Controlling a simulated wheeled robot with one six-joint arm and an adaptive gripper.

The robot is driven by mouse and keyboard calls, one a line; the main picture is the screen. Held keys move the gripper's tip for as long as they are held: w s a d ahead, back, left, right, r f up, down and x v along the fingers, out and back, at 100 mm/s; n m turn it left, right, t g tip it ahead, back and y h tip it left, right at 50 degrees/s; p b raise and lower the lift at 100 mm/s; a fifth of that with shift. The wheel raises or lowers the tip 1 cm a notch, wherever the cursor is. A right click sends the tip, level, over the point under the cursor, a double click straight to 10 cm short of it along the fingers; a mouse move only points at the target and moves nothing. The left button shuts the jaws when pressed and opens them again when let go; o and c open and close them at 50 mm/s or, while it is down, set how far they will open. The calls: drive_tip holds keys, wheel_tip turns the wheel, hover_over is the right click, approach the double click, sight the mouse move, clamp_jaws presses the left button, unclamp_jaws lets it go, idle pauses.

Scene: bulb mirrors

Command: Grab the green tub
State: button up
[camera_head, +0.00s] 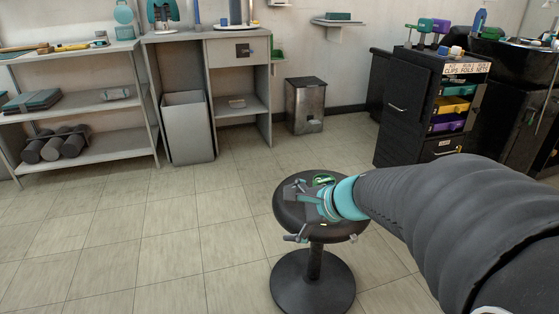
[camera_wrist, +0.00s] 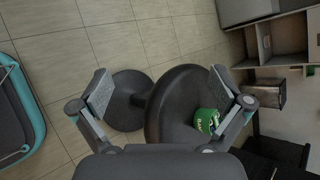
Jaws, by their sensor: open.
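The green tub (camera_head: 323,180) sits on the black round seat of a stool (camera_head: 285,215), towards its far side. It is small and partly hidden behind my gripper in the head view. My gripper (camera_head: 296,213) is over the stool seat with its fingers spread and nothing held. In the wrist view the green tub (camera_wrist: 206,120), with white lettering, shows beside the right finger, off to the right of the gap between the fingertips of my gripper (camera_wrist: 161,86). The wrist view does not show clearly how high my fingers are above the seat.
A grey shelf unit (camera_head: 100,110) and a desk (camera_head: 175,37) stand along the back wall. A metal bin (camera_head: 306,105) stands by the wall. A black drawer cabinet (camera_head: 405,105) is at the right. The tiled floor left of the stool is clear.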

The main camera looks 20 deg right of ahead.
drive_tip(key=w+d+f+m+t+h, duration=0.1)
drive_tip(key=w+d+f+m+t, duration=0.15)
drive_tip(key=w+d+m, duration=0.4)
drive_tip(key=m+t+h, duration=0.3)
drive_tip(key=m+h, duration=0.1)
drive_tip(key=m, duration=0.6)
approach(326, 182)
drive_tip(key=x, duration=0.5)
drive_tip(key=shift+w+d+r+b, duration=0.1)
drive_tip(key=shift+w+b, duration=0.05)
drive_tip(key=shift+b, duration=0.2)
drive_tip(key=shift+x, duration=2.95)
drive_tip(key=c, duration=1.2)
